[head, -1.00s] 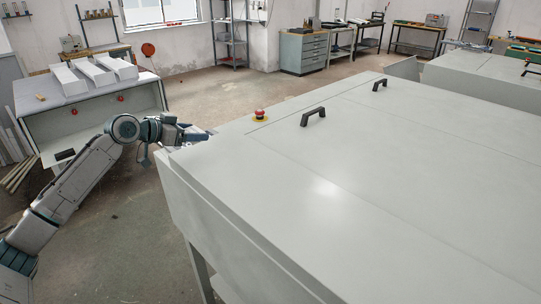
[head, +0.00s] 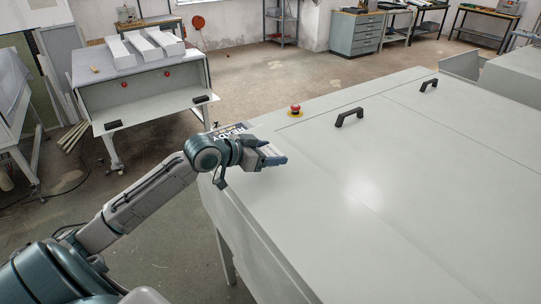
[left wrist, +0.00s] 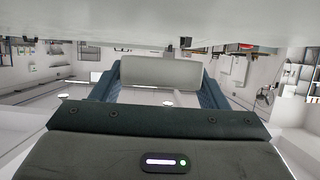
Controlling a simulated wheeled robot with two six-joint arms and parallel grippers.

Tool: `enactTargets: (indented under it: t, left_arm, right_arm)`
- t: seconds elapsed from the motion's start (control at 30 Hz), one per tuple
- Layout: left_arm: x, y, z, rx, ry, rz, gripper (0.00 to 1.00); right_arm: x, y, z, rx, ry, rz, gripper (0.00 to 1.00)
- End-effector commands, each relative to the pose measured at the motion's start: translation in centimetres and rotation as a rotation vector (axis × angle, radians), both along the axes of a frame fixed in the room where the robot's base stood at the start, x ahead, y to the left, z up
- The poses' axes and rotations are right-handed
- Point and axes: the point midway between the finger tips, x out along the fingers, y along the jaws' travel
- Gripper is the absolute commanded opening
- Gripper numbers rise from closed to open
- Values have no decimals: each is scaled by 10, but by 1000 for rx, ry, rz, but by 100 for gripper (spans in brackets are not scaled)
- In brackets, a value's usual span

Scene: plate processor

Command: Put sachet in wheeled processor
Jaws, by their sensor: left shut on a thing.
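My left gripper (head: 272,158) is over the near left corner of a large grey machine (head: 400,190). It is shut on a pale grey rectangular piece (left wrist: 160,71), which shows between the fingers in the left wrist view and is likely the sachet. In the head view the fingers and wrist mostly hide this piece. A second grey cabinet (head: 165,95) stands on the floor at the far left, with an open front and a lowered flap. I cannot tell which of the two is the wheeled processor. My right gripper is not in view.
A label reading READY (head: 232,130) shows behind my wrist. Long white blocks (head: 158,43) lie on the far cabinet. Floor (head: 260,75) between the machines is open.

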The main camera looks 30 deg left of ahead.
Motion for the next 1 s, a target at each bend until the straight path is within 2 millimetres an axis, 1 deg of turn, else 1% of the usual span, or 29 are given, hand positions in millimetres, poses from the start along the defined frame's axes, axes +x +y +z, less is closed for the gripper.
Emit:
enactTargets:
  t: [0.03, 0.07, 0.17, 0.3, 0.37, 0.5, 0.73, 0.77, 0.8, 0.87, 1.0]
  left_arm:
    - [-2, -4, 1, -2, 0, -1, 44]
    - [-3, -6, 1, 0, -1, 0, 44]
    - [-4, -8, -4, -2, 2, 2, 44]
    - [-4, -7, -23, -4, 5, 3, 44]
    - [-4, -8, -30, -3, 2, 2, 44]
    - [-4, -7, -36, 2, -1, 1, 44]
    - [-4, -7, -39, 2, -1, 1, 44]
    - [-4, -7, -39, 2, -1, 1, 70]
    - [-3, -7, -38, 2, -1, 1, 78]
    - [-3, -7, -38, 2, -1, 1, 89]
    - [-4, -7, -38, 2, -1, 1, 90]
  right_arm:
    - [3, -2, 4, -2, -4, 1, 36]
    - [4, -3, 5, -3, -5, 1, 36]
    - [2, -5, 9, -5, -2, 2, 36]
    - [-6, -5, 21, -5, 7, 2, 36]
    - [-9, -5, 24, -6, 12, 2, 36]
    - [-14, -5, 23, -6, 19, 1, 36]
    - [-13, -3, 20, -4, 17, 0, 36]
    - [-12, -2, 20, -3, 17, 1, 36]
    - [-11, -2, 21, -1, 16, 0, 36]
    - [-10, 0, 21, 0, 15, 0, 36]
    - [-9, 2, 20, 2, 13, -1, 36]
